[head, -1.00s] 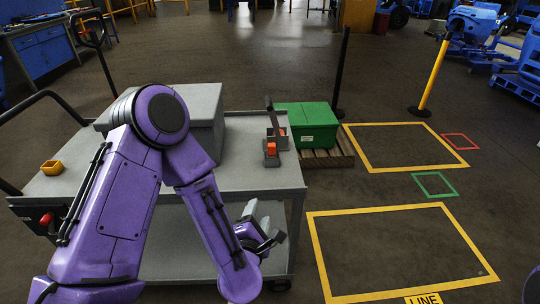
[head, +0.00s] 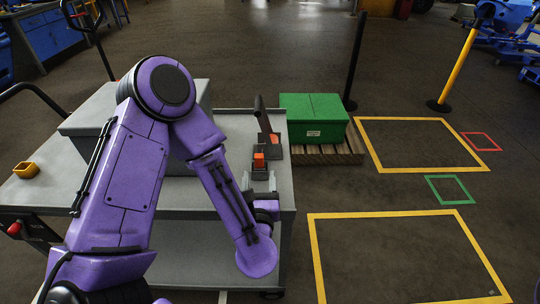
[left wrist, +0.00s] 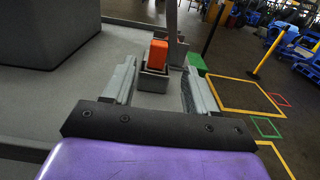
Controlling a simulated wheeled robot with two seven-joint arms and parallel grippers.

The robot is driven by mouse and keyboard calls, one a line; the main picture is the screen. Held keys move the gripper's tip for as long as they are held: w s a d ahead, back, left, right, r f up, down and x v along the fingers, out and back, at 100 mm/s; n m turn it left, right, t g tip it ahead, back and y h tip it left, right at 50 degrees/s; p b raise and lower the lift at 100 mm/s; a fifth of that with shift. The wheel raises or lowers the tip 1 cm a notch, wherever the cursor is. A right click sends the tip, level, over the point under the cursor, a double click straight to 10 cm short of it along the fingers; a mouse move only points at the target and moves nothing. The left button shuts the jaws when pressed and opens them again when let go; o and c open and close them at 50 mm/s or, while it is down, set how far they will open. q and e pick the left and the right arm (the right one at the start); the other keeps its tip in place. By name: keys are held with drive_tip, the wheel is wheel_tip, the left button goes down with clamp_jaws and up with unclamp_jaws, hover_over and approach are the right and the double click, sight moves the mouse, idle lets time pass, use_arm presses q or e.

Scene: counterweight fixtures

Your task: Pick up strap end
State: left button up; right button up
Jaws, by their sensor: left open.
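An orange block (head: 259,160), which looks like the strap end, sits upright in a small grey holder (head: 259,172) near the right edge of the grey cart top (head: 222,199). In the left wrist view the orange block (left wrist: 158,54) stands up out of its holder (left wrist: 152,79). My left gripper (head: 260,180) is open, just on the near side of the holder. In the left wrist view its two grey fingers (left wrist: 160,84) are spread, with the block ahead between them and not gripped. My right gripper is not in view.
A dark upright bar (head: 262,116) rises behind the block, beside a second orange piece (head: 275,138). A green box (head: 314,118) sits on a pallet (head: 340,152) beyond the cart.

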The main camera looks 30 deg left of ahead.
sight(259, 160)
use_arm(q)
drive_tip(key=x, duration=0.1)
drive_tip(key=p+x, duration=0.1)
drive_tip(key=x, duration=0.2)
drive_tip(key=shift+a+r+p, duration=0.15)
drive_tip(key=shift+r+p, duration=0.1)
drive_tip(key=shift+p, duration=0.05)
drive_tip(key=shift+w+a, duration=0.2)
drive_tip(key=shift+a, duration=0.1)
drive_tip(key=p+x, duration=0.1)
drive_tip(key=x, duration=0.3)
drive_tip(key=shift+w, duration=0.25)
drive_tip(key=shift+w+a+f, duration=0.15)
drive_tip(key=shift+w+a, duration=0.2)
drive_tip(key=shift+d, duration=0.1)
clamp_jaws()
